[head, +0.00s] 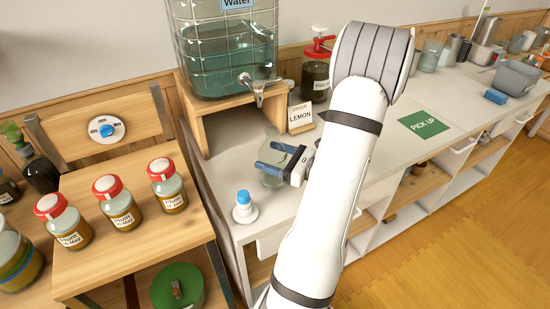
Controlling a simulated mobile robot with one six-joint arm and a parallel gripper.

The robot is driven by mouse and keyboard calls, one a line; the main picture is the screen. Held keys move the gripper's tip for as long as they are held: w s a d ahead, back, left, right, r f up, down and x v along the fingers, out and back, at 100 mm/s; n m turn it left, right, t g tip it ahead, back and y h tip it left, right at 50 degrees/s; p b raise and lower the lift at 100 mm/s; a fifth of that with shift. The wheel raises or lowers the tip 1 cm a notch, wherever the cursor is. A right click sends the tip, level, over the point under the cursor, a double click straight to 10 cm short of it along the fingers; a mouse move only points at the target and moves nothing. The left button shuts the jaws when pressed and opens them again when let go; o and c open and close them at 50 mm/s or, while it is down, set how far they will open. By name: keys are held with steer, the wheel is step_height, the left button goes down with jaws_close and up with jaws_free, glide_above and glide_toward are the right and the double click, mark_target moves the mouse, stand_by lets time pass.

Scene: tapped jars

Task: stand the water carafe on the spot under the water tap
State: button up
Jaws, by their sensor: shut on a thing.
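The water jar (222,55) is a large glass vessel in a wire cage, labelled "Water", on a wooden stand at the upper middle. Its metal water tap (253,88) sticks out at the lower front right. My gripper (273,161) is below and in front of the tap, slightly to its right. It is shut on a clear glass vessel, apparently the water carafe (271,181), which looks upright. The fingers and wrist hide part of it. I cannot tell whether its base touches the white counter (225,150). No marked spot under the tap shows clearly.
A "LEMON" card (300,117) and dark jar (315,80) stand behind my gripper. Several red-lidded jars (115,203) stand on the left wooden table. The green "PICK UP" mat (423,125) is clear.

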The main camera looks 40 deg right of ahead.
steer(key=shift+w+d, duration=0.1)
steer(key=shift+w, duration=0.35)
steer(key=w+d, duration=0.1)
steer(key=w, duration=0.5)
steer(key=shift+d+p, duration=0.25)
steer(key=shift+p, duration=0.1)
steer(key=shift+w, duration=0.1)
steer(key=shift+f+b, duration=0.45)
steer(key=shift+f, duration=0.05)
stand_by(1.0)
steer(key=o, duration=1.4)
steer(key=shift+v, duration=4)
